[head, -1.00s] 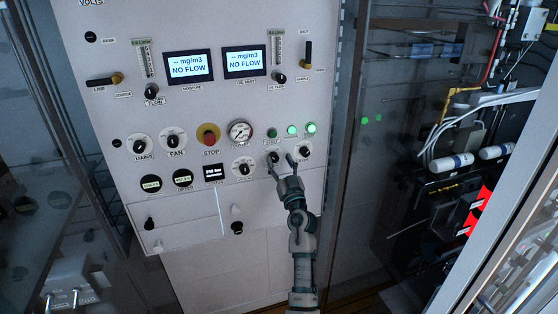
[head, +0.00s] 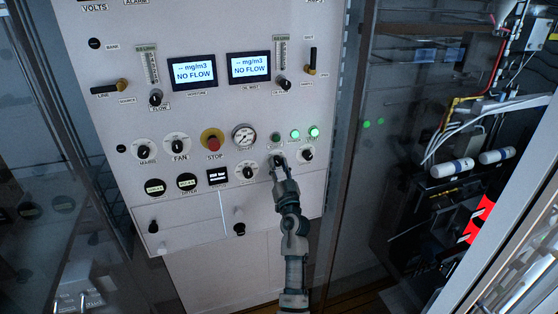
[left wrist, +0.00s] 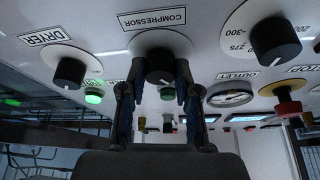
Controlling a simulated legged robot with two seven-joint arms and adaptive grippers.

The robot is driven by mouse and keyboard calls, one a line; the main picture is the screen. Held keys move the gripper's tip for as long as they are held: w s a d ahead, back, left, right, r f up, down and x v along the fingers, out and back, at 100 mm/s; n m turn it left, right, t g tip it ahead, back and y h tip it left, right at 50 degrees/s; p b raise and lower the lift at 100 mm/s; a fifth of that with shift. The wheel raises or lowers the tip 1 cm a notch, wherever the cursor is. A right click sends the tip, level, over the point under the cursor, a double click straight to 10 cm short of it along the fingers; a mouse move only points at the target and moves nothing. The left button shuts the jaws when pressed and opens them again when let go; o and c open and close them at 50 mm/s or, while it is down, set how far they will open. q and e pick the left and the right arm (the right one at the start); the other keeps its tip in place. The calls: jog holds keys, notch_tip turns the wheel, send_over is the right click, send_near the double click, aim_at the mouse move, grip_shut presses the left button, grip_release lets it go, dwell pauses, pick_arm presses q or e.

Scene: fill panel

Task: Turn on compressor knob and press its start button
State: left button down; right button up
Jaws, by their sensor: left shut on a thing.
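The compressor knob (left wrist: 160,64) is a black knob on a round white plate, under the label COMPRESSOR in the left wrist view. My left gripper (left wrist: 157,88) has one finger on each side of this knob and is shut on it. In the head view my left gripper (head: 279,163) reaches up to the panel from below and covers most of the knob. A dark green unlit button (head: 276,137) sits just above the knob; its label is too small to read. This button also shows in the left wrist view (left wrist: 167,94). My right gripper is not in view.
The dryer knob (head: 307,155) is close on the right and a pressure knob (head: 247,169) close on the left. Glass (head: 365,180) stands to the right.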

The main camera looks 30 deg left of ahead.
pick_arm(q)
jog(key=m+t+h+p, duration=0.1)
jog(key=m+p, duration=0.3)
jog(key=m+h+p, duration=0.2)
jog(key=m+p, duration=0.1)
jog(key=p, duration=0.1)
jog(key=shift+s+r+m+t+h, duration=0.2)
jog(key=shift+m+t+h, duration=0.1)
jog(key=shift+m+t, duration=0.1)
jog(key=shift+m+p, duration=0.35)
jog(key=shift+m, duration=0.25)
jog(key=shift+f+m+h, duration=0.1)
jog(key=shift+m+h, duration=0.6)
jog(key=shift+m, duration=0.4)
jog(key=m+h, duration=0.1)
jog(key=m, duration=0.2)
jog(key=shift+p, duration=0.35)
jog(key=m, duration=0.2)
jog(key=m+g+h, duration=0.1)
jog(key=m, duration=0.1)
jog(key=shift+m+g+h, duration=0.3)
jog(key=shift+m, duration=0.1)
